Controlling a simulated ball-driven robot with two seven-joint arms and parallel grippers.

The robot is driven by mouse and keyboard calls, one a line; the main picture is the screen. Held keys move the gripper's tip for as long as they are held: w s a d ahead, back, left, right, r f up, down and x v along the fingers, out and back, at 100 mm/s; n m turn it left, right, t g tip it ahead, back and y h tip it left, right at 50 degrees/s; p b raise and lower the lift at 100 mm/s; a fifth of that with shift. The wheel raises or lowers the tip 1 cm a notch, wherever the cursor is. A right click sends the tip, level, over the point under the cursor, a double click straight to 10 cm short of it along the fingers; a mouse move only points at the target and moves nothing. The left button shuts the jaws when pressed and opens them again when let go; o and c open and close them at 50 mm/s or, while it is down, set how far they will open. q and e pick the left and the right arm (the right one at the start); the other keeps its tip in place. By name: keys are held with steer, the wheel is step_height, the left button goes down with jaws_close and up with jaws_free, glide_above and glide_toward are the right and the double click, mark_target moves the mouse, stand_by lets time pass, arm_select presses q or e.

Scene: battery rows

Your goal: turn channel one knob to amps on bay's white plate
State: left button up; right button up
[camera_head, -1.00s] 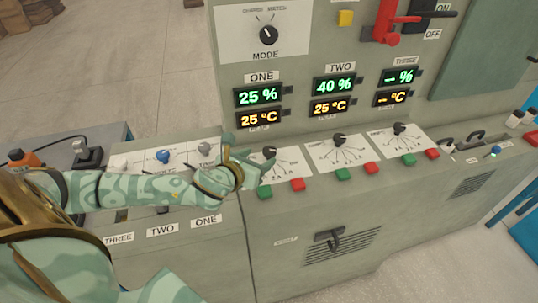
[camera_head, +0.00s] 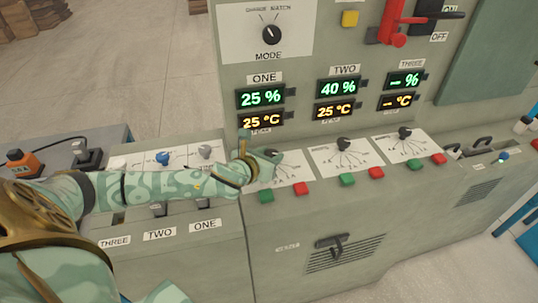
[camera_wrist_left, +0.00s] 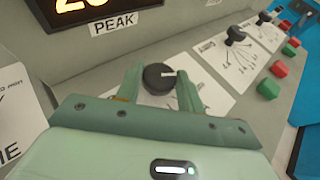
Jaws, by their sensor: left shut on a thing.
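The channel one knob (camera_wrist_left: 158,77) is a round black knob with a white pointer line, on the first white plate (camera_wrist_left: 214,98) below the ONE readouts. In the left wrist view it sits between the two green fingers of my left gripper (camera_wrist_left: 159,88), and its pointer line is toward the right. My left gripper also shows in the head view (camera_head: 270,160), over that plate (camera_head: 298,172), shut on the knob and hiding most of it. The plate's small lettering is too small to read. My right gripper is out of view.
Similar knobs for channel two (camera_head: 344,144) and three (camera_head: 405,132) stand to the right. A green button (camera_head: 266,196) and a red button (camera_head: 301,188) lie just in front of the first plate. The MODE knob (camera_head: 271,34) and readouts are on the panel above.

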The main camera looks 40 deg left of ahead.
arm_select(q)
steer(key=shift+a+m+h, duration=0.25)
steer(key=shift+m+h, duration=1.05)
steer(key=shift+h, duration=0.2)
steer(key=shift+w+a+m+g+h, duration=0.15)
steer(key=shift+m+g+h, duration=0.45)
steer(key=shift+m+h, duration=1)
steer(key=shift+h, duration=0.4)
steer(key=o, duration=1)
